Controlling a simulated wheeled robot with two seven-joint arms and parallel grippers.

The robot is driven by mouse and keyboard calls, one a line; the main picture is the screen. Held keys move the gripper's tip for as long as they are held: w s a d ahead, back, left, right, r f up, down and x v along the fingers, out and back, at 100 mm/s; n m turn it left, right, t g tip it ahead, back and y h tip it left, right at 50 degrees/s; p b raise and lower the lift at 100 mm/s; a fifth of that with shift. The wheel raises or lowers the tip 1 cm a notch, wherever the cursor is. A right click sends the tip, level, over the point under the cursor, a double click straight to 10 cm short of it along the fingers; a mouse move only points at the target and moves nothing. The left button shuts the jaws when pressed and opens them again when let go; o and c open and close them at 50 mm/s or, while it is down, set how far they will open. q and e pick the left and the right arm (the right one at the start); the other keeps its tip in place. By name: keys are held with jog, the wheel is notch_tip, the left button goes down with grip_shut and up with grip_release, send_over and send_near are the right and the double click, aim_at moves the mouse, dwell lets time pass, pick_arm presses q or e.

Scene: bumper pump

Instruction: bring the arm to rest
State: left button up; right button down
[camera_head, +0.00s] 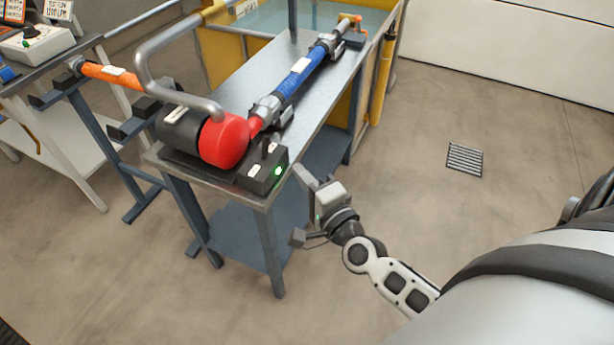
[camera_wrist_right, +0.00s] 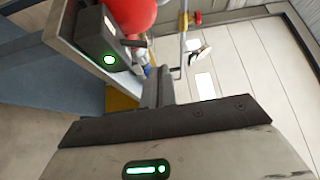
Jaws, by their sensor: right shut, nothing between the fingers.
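My right arm (camera_head: 395,285) comes in from the lower right of the head view. Its gripper (camera_head: 303,177) is shut and empty, held just off the right front corner of the metal bench (camera_head: 205,178). It is beside a black switch box (camera_head: 258,177) with a lever and a lit green light. The gripper looks apart from the box, though the exact gap is hard to judge. In the right wrist view the shut fingers (camera_wrist_right: 158,88) point past the box (camera_wrist_right: 98,45). My left gripper is not in view.
A pump with a black body (camera_head: 178,131) and red round part (camera_head: 224,141) sits on the bench, joined to a blue tube (camera_head: 298,76). A grey bent pipe (camera_head: 143,62) arches over it. A yellow-framed tank (camera_head: 225,45) stands behind. Floor to the right is clear around a drain grate (camera_head: 465,159).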

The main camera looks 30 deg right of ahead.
jog(key=shift+s+r, duration=0.15)
jog(key=shift+s, duration=0.45)
jog(key=s+a+f+n+g+y, duration=0.1)
jog(key=s+a+f+n+g, duration=0.3)
jog(key=n, duration=0.6)
jog(key=s+a+f+n+g+y, duration=0.1)
jog(key=s+a+f+n+g, duration=0.3)
jog(key=s+f+n, duration=0.4)
jog(key=shift+s+n+y, duration=0.15)
jog(key=shift+n+y, duration=0.15)
jog(key=shift+n, duration=0.8)
jog(key=shift+a, duration=0.1)
